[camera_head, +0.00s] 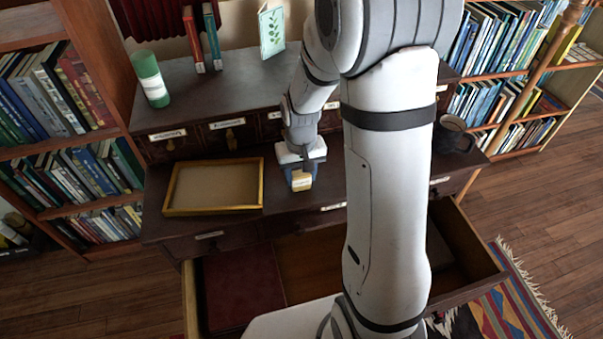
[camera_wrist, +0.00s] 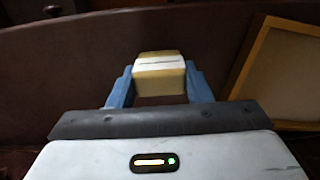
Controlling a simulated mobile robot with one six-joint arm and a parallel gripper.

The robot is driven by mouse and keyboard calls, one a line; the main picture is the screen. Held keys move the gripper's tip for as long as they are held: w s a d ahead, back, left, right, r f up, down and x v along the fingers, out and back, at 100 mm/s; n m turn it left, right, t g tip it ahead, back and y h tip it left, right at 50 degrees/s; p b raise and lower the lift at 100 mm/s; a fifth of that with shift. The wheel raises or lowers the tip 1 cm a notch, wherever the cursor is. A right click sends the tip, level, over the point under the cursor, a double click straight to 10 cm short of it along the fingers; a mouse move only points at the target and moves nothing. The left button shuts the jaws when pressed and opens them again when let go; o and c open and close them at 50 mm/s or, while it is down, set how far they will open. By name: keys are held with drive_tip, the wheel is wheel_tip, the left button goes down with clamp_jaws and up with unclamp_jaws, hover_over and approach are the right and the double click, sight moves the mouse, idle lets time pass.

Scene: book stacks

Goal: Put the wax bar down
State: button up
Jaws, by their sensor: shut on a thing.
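The wax bar (camera_head: 301,181) is a small yellow block with a pale label band. In the wrist view the wax bar (camera_wrist: 159,72) sits between the two blue fingers of my gripper (camera_wrist: 160,86), which are shut on its sides. In the head view my gripper (camera_head: 302,170) points down over the dark desk top, just right of the wooden tray. I cannot tell whether the bar touches the desk.
A shallow wooden-framed tray (camera_head: 258,200) lies on the desk left of my gripper. A dark mug (camera_head: 452,133) stands at the right. A green cylinder (camera_head: 149,79) and upright books (camera_head: 212,37) stand on the raised shelf. An open drawer (camera_head: 310,262) juts out below.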

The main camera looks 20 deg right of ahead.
drive_tip(key=shift+f, duration=0.15)
drive_tip(key=o, duration=1.1)
wheel_tip(320, 180, up, 12)
drive_tip(key=p, duration=0.2)
drive_tip(key=s+r, duration=0.1)
drive_tip(key=s, duration=0.4)
drive_tip(key=s+r+t, duration=0.1)
drive_tip(key=s+r, duration=0.1)
drive_tip(key=s, duration=0.3)
drive_tip(key=s+r+t, duration=0.1)
drive_tip(key=s+r, duration=0.1)
drive_tip(key=s, duration=0.3)
drive_tip(key=shift+s+d+r, duration=0.15)
drive_tip(key=shift+d+r, duration=0.05)
